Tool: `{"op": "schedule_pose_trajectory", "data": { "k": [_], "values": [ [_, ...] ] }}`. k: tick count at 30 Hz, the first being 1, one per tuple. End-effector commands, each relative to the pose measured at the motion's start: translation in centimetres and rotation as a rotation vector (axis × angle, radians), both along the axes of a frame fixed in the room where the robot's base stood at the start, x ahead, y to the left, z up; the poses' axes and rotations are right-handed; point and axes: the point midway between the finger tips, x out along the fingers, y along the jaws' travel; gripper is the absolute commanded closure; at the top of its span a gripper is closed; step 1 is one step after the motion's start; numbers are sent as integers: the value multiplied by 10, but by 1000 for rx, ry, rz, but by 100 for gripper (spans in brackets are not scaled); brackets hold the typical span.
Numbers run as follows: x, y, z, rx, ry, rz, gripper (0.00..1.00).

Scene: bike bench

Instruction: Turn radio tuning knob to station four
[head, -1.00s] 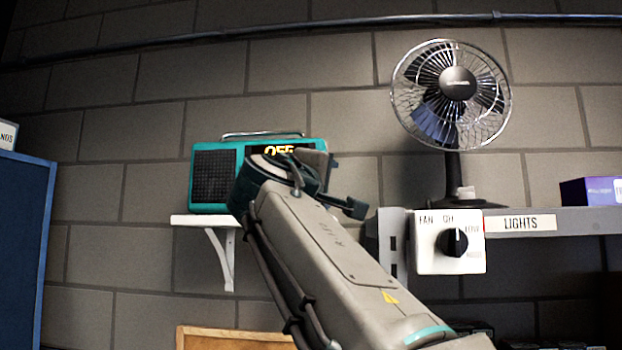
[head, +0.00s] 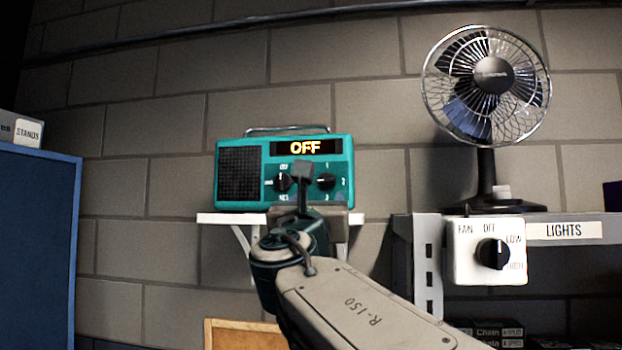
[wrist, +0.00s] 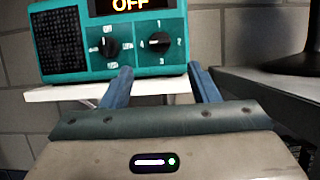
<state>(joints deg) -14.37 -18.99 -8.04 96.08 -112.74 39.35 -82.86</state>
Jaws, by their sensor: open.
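A teal radio (head: 237,205) stands on a white wall shelf (head: 229,219), its display (head: 306,147) reading OFF. Its right-hand knob (head: 326,181) is black with numbers around it, 1 at the top; I cannot tell clearly where its pointer stands. A second black knob (head: 283,182) sits to its left. The wrist view shows the numbered knob (wrist: 160,43) and the left knob (wrist: 106,46) uncovered. My gripper (wrist: 160,69) is open and empty, its two blue fingers below and apart from the radio face, roughly either side of the numbered knob. In the head view a finger (head: 303,172) overlaps the radio between the knobs.
A fan (head: 490,75) stands on a grey shelf at the right, above a white fan switch box (head: 458,270) with a black dial. A blue board (head: 35,230) is at the left. The wall above the radio is clear.

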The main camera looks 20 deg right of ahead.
Motion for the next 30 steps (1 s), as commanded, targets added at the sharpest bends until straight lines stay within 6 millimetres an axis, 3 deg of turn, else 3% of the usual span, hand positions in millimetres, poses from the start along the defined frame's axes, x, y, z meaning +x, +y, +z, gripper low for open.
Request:
{"op": "schedule_pose_trajectory", "data": {
  "k": [6, 13, 19, 28, 29, 30],
  "values": [
    [39, -25, 23, 1, 1, -1, 45],
    [69, -46, 37, 2, 0, -1, 45],
    [81, -54, 41, 2, 0, 0, 45],
    [82, -56, 42, 3, -2, 1, 45],
    [82, -56, 42, 3, -2, 1, 48],
    [82, -56, 42, 3, -2, 1, 59]
  ]
}}
